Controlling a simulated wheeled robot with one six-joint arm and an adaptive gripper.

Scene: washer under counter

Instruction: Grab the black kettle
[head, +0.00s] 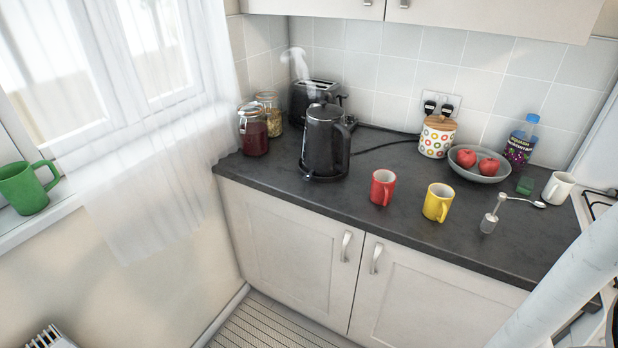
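The black kettle (322,142) stands upright on its dark base near the back left of the dark counter. Its handle is on its right side, and a wisp of steam shows above and to its left. A black toaster (313,92) is close behind it. A white tube at the lower right appears to be part of my arm. My gripper is not in view, so its state and its distance from the kettle do not show.
Two glass jars (253,130) stand left of the kettle. A red mug (382,188) and yellow mug (437,203) stand to its right, nearer the front edge. A fruit bowl (478,174) and patterned canister (436,140) are farther right. Counter in front of the kettle is clear.

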